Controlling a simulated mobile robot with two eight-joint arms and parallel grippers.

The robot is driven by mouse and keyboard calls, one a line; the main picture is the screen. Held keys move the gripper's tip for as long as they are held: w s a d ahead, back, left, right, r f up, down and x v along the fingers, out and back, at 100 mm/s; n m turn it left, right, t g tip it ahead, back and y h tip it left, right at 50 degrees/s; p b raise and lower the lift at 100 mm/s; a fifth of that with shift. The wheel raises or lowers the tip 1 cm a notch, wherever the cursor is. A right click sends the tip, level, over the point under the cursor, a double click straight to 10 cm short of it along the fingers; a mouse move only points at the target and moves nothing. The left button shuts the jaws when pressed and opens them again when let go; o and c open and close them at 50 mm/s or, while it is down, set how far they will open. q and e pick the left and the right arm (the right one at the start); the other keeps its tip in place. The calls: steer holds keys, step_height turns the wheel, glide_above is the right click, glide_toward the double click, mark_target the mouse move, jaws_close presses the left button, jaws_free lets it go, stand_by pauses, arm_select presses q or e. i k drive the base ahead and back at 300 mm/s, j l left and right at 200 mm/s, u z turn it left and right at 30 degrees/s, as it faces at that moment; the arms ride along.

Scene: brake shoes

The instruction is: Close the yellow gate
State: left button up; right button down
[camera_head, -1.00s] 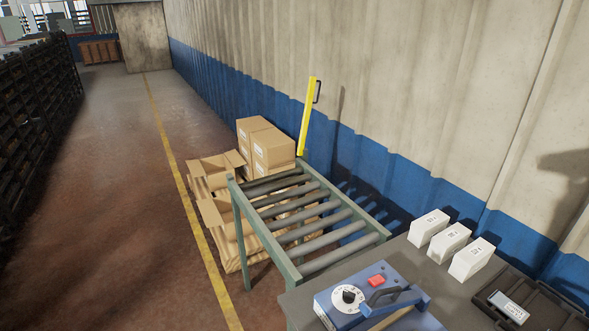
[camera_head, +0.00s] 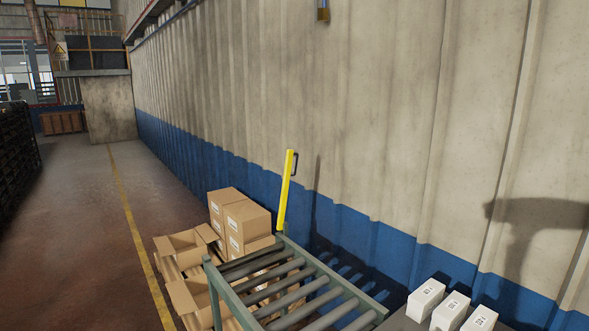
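The yellow gate (camera_head: 286,190) stands up as a narrow bar at the far right corner of the roller conveyor (camera_head: 290,290), close to the wall. A dark handle (camera_head: 295,163) sits on its right side near the top. The bar points upward with a slight tilt and does not lie across the rollers. Neither of my grippers is in view.
Cardboard boxes (camera_head: 240,216) are stacked beyond the conveyor, with open cartons (camera_head: 184,247) to their left. Several white boxes (camera_head: 451,312) stand on a table at the lower right. A corrugated wall (camera_head: 400,130) runs along the right. The floor at left (camera_head: 70,240) is clear.

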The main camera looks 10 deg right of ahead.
mark_target(287, 174)
steer(key=j, duration=0.5)
steer(key=i+j, duration=0.1)
steer(key=j, duration=0.45)
steer(key=i+j, duration=0.2)
steer(key=i+j+z, duration=0.1)
steer(key=i+j, duration=0.15)
steer(key=j, duration=0.2)
steer(key=i+j, duration=0.2)
steer(key=j+z, duration=0.05)
steer(key=j, duration=0.05)
